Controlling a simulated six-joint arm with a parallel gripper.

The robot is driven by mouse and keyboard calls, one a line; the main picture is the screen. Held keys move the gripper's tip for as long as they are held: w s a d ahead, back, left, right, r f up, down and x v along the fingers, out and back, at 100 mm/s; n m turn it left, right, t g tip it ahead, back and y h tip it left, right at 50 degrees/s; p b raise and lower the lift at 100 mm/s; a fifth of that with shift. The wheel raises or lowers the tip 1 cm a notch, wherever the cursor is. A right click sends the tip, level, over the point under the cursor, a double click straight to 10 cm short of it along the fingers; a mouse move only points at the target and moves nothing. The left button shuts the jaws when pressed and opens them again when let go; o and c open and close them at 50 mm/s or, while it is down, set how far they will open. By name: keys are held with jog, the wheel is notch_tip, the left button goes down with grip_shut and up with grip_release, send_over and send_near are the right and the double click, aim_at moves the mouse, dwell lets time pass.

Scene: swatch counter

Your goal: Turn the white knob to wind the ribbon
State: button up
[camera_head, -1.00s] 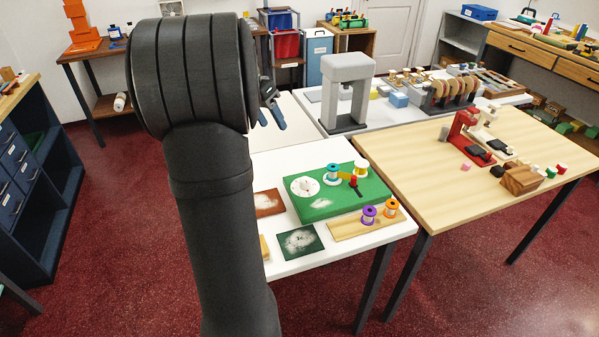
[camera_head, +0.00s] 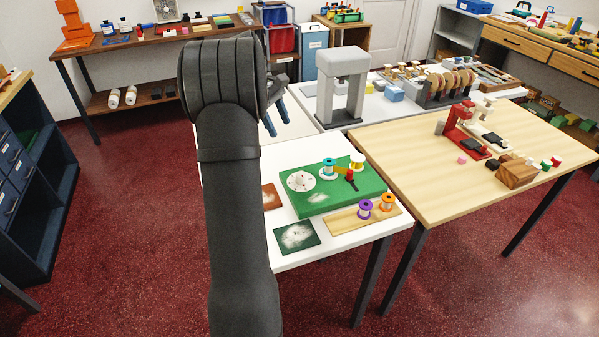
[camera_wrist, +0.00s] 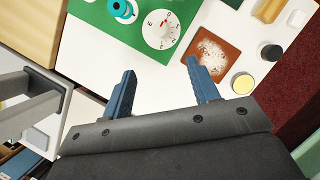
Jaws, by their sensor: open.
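The wrist view also shows the knob (camera_wrist: 160,29), beyond my fingertips. A teal spool (camera_head: 328,167) and a white-and-yellow spool (camera_head: 357,162) stand on the board, with an orange ribbon stretch (camera_head: 343,170) between them. A red-topped piece (camera_head: 350,175) is beside them. My gripper (camera_wrist: 161,78) is open and empty, its two blue fingers apart and short of the knob. In the head view my arm partly hides the gripper (camera_head: 276,114).
A wooden strip (camera_head: 345,221) with purple and orange spools lies in front of the board. A dark green powdered mat (camera_head: 297,236) and a brown one (camera_wrist: 211,54) lie nearby. A grey arch (camera_head: 342,85) stands behind. A wooden table (camera_head: 430,205) adjoins on the right.

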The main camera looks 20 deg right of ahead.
aim_at(301, 174)
jog(key=shift+n, duration=0.3)
jog(key=x, duration=1.7)
jog(key=shift+d+f, duration=0.1)
jog(key=shift+f, duration=0.2)
jog(key=c, duration=1)
